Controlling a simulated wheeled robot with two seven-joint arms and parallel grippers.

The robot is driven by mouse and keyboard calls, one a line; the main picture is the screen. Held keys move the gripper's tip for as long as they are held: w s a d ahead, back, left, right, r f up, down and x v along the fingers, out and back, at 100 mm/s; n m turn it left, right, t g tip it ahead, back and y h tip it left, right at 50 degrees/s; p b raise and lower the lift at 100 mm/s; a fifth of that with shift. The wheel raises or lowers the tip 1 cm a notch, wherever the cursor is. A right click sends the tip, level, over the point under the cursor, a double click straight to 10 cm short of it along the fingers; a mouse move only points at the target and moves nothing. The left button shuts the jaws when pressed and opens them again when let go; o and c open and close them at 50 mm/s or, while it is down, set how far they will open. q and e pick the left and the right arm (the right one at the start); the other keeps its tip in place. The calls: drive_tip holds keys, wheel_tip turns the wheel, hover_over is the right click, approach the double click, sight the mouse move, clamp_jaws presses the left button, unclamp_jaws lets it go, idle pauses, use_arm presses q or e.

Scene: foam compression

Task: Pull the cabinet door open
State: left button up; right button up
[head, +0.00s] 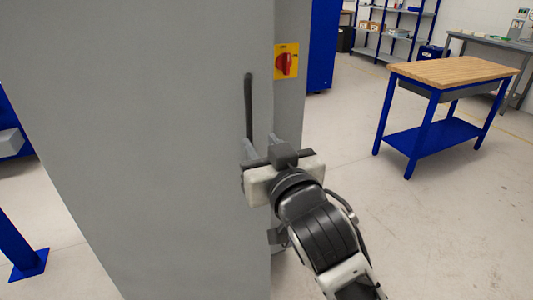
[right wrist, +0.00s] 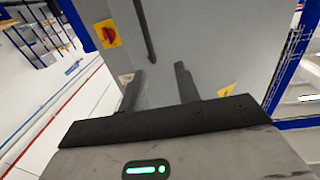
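The cabinet is a tall grey box; its front door (head: 150,130) fills the left half of the head view and looks closed. A dark vertical bar handle (head: 248,105) is near the door's right edge. In the right wrist view the handle (right wrist: 145,30) runs down from the top edge, its lower end near my fingertips. My right gripper (head: 262,146) is at the handle's lower end. Its two fingers (right wrist: 158,70) are apart with nothing held between them. Whether a finger touches the handle or door I cannot tell. My left gripper is not in view.
A red rotary switch on a yellow plate (head: 286,62) sits on the cabinet's side face, right of the handle. A blue workbench with a wooden top (head: 455,71) stands at the right. Shelves (head: 395,30) are behind. The floor between cabinet and workbench is clear.

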drive_tip(key=shift+v, duration=1.2)
drive_tip(key=shift+a, duration=0.15)
